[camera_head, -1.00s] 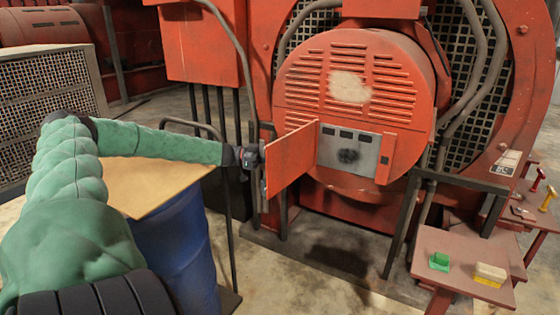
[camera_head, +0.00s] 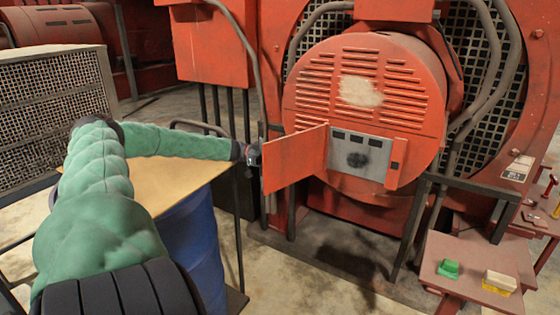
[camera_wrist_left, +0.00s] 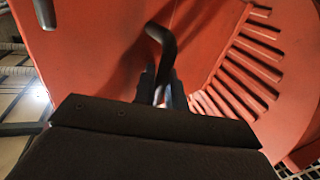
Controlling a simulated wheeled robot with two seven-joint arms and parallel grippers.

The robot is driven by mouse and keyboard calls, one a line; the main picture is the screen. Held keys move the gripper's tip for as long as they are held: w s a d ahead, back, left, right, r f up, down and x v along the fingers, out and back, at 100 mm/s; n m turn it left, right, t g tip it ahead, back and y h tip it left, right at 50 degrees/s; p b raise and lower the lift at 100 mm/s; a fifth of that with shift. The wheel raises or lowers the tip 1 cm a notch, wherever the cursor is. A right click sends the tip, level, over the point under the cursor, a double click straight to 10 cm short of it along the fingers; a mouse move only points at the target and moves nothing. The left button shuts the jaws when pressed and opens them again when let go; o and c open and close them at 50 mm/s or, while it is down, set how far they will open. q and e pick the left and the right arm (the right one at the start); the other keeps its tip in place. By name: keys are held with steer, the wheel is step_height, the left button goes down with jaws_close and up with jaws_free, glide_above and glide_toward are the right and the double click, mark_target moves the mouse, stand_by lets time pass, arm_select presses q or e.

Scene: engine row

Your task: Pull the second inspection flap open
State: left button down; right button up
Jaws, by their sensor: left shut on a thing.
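The inspection flap (camera_head: 294,160) is a red panel on the front of the round red louvred housing (camera_head: 365,100). It stands swung out to the left, and the grey plate (camera_head: 359,155) with dark windows behind it is exposed. My left gripper (camera_head: 254,155) is at the flap's outer left edge. In the left wrist view my left gripper (camera_wrist_left: 163,90) is shut on a dark bent handle (camera_wrist_left: 161,42) in front of the red panel. The handle is hidden in the head view. My right gripper is not in view.
A blue drum (camera_head: 192,235) with a tan board (camera_head: 160,185) on top stands below my left arm. A red side table (camera_head: 450,252) at the right holds a green block (camera_head: 448,270) and a yellow-and-white block (camera_head: 499,282). Dark rails stand before the machine.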

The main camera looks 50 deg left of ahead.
arm_select(q)
steer(key=shift+w+a+r, duration=0.1)
steer(key=shift+a, duration=0.05)
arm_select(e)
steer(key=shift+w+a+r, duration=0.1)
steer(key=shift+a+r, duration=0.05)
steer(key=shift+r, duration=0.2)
arm_select(q)
steer(key=c, duration=1.6)
jaws_free()
steer(key=shift+o, duration=0.2)
steer(key=shift+w, duration=0.1)
